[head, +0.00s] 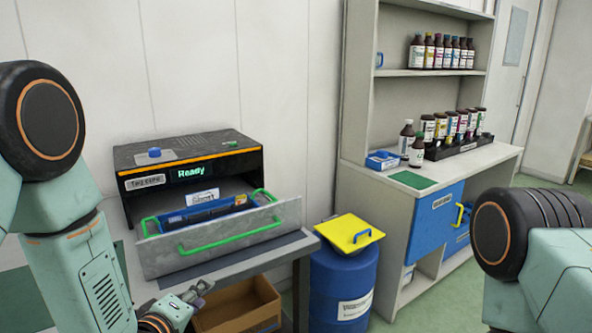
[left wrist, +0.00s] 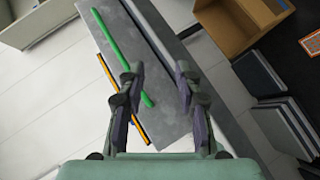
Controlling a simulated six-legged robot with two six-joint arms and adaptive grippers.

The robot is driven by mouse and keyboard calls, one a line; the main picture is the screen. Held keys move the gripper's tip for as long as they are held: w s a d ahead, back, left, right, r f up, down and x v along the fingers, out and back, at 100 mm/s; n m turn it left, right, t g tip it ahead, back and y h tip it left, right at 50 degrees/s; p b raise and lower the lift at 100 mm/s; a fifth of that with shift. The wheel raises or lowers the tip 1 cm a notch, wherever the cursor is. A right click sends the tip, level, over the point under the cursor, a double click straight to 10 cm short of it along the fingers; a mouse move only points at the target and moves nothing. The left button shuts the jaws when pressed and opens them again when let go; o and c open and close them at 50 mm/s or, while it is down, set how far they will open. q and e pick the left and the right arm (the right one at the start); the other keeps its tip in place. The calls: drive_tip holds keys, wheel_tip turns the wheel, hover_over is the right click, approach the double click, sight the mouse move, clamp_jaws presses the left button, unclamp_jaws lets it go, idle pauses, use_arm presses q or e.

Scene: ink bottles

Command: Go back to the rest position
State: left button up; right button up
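My left gripper (head: 197,291) is low in front of the machine's pulled-out grey drawer (head: 160,257). In the left wrist view the left gripper (left wrist: 160,82) has its two fingers apart with nothing held between them. The green drawer handle (head: 230,236) shows behind one finger in the wrist view; I cannot tell whether they touch. My right arm enters at the right edge of the head view, but its gripper is out of the picture.
The black machine (head: 190,152) reads "Ready", with a blue item (head: 205,211) in its drawer. A cardboard box (head: 240,306) sits below. A blue barrel (head: 342,285) with a yellow lid (head: 349,229) stands beside it. A shelf unit (head: 390,110) holds several ink bottles (head: 416,151).

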use_arm(q)
drive_tip(key=s+f+m+g, duration=0.3)
drive_tip(key=s+f, duration=0.3)
drive_tip(key=s, duration=0.6)
drive_tip(key=s+a+f+m+g+y, duration=0.1)
drive_tip(key=s+f+m+g, duration=0.3)
drive_tip(key=s, duration=0.7)
drive_tip(key=s+a+f+m+g+y, duration=0.1)
drive_tip(key=s+f+m+g, duration=0.3)
drive_tip(key=s+f, duration=0.6)
drive_tip(key=s+g, duration=0.2)
drive_tip(key=shift+s+a+f+g, duration=0.25)
drive_tip(key=shift+s+g, duration=0.05)
drive_tip(key=shift+a, duration=0.1)
